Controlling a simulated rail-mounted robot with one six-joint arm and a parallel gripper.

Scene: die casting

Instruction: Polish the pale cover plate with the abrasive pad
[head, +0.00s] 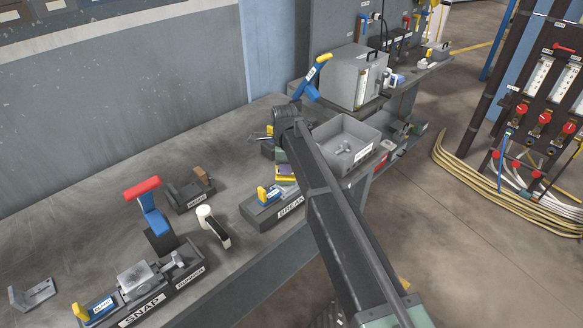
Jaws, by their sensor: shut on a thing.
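My dark arm crosses the middle of the head view and ends at a rounded joint over the bench. I cannot pick out the pale cover plate with certainty. A grey casting (137,278) sits on the fixture labelled SNAP (146,312) at the lower left.
A red-topped blue lever (152,208) stands upright on the bench. A grey bin (343,142) holds metal parts right of the arm. A black-handled tool (216,228) and an angled bracket (33,295) lie on the bench (110,190). The far left bench is mostly clear.

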